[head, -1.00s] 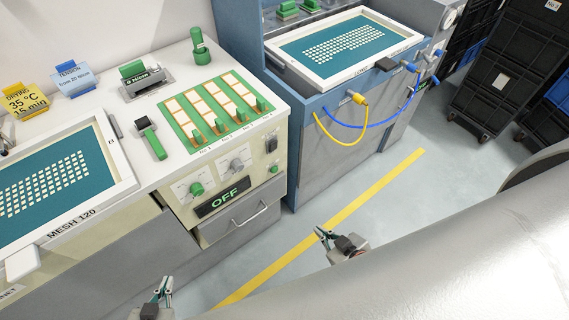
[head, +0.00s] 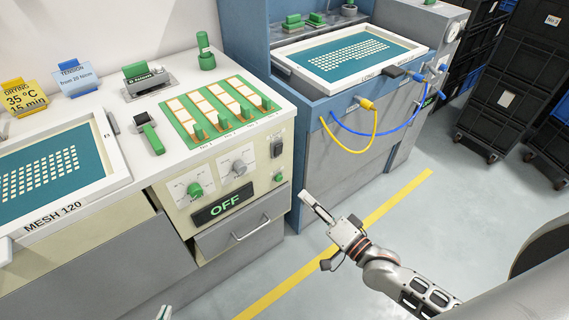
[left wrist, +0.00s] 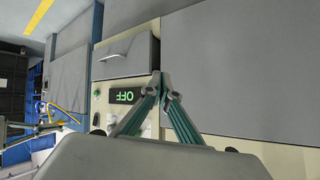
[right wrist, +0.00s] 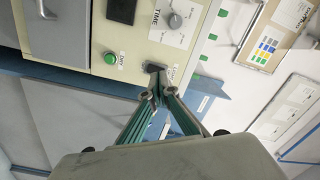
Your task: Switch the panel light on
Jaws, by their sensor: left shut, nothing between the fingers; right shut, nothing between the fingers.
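The cream control panel (head: 262,165) on the cabinet front carries a dark display reading OFF (head: 224,205). A black rocker switch (head: 278,147) is at its upper right, with a green button (head: 278,177) below. My right gripper (head: 308,199) is shut and empty, in front of and below right of the switch. In the right wrist view its fingertips (right wrist: 157,80) overlap the dark switch area; I cannot tell whether they touch. The green button (right wrist: 110,58) is clear there. My left gripper (left wrist: 160,78) is shut and empty; only its tip shows in the head view.
Green and grey knobs (head: 238,168) sit above the display, and a drawer with a handle (head: 251,228) is below. Green sliders (head: 233,112) are on the top. A blue machine with hanging cables (head: 371,130) stands to the right. The floor in front is clear.

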